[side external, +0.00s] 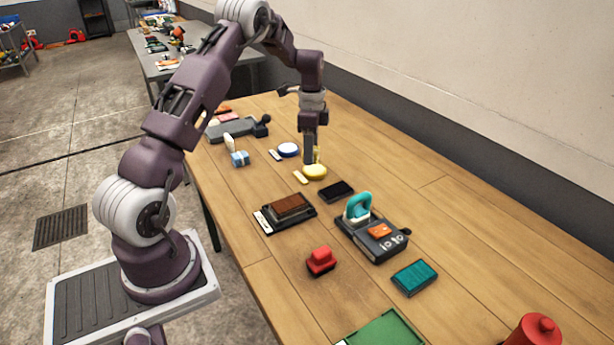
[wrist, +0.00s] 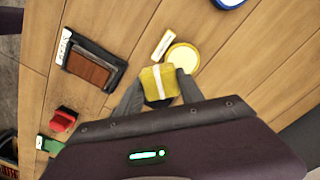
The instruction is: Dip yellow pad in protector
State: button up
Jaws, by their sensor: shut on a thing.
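My gripper (side external: 309,158) points down over the middle of the table. In the wrist view my gripper (wrist: 159,90) is shut on the yellow pad (wrist: 152,78), which has a pale strip across it. In the side view the pad is mostly hidden behind the fingers. A round yellow dish (side external: 316,173) is just below my gripper, and it also shows in the wrist view (wrist: 184,53) just beyond the pad. I cannot tell whether pad and dish touch. A small pale label (side external: 300,177) lies beside the dish; its text is too small to read.
A round blue-rimmed dish (side external: 288,150) stands farther back. A dark tray with a brown block (side external: 291,205), a black pad (side external: 336,191), a grey box with a teal handle (side external: 372,238) and a red block (side external: 320,261) are nearer.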

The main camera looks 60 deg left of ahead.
aim_at(315, 169)
jog(key=shift+w+a+f, duration=0.55)
jog(key=shift+f, duration=0.3)
jog(key=shift+w+a+f, duration=0.5)
jog(key=shift+w+f, duration=0.05)
jog(key=shift+f, duration=0.3)
jog(key=shift+w+a+f, duration=0.55)
jog(key=shift+f, duration=0.3)
jog(key=shift+f+n, duration=0.3)
jog(key=shift+f, duration=0.3)
notch_tip(315, 169, up, 7)
dwell(0.7)
dwell(0.3)
jog(key=s+d+r+n, duration=0.1)
jog(key=d+r, duration=0.3)
jog(key=d, duration=0.5)
jog(key=s+d+r+n, duration=0.2)
jog(key=d+r, duration=0.3)
jog(key=d, duration=0.3)
jog(key=s+d+r+n, duration=0.1)
jog(key=s+d+r, duration=0.2)
jog(key=d, duration=0.6)
notch_tip(315, 169, up, 2)
jog(key=shift+d+n, duration=0.3)
